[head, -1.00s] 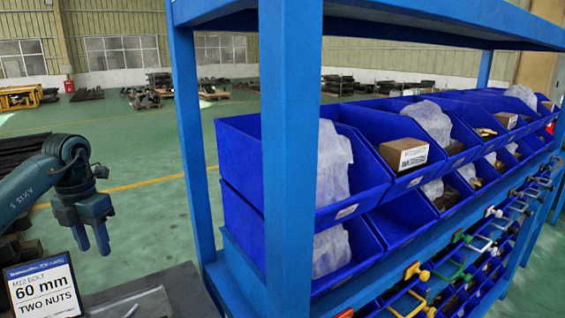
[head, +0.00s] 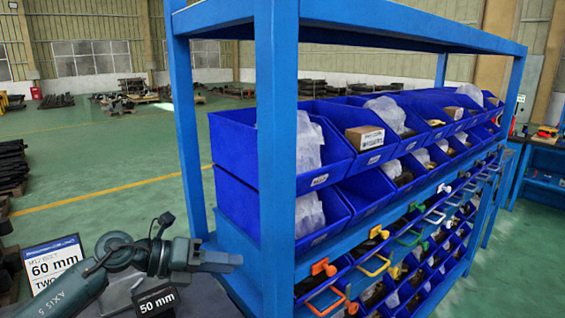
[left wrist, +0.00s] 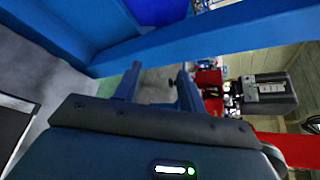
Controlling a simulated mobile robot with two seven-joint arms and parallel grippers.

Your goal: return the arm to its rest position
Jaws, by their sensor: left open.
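My left gripper (head: 232,262) is at the lower left of the head view, with its arm coming in from the bottom left and its fingers pointing right. It is beside the near post of the blue rack (head: 277,160), over the dark bench top; I cannot tell the exact gap to the post. In the left wrist view the two fingers (left wrist: 158,85) stand apart with nothing between them. My right gripper is not in view.
The blue rack holds several blue bins (head: 235,145) with bagged parts and boxes. A "60 mm" sign (head: 55,265) and a "50 mm" label (head: 156,301) are close to my left arm. Open green floor (head: 90,160) lies to the left.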

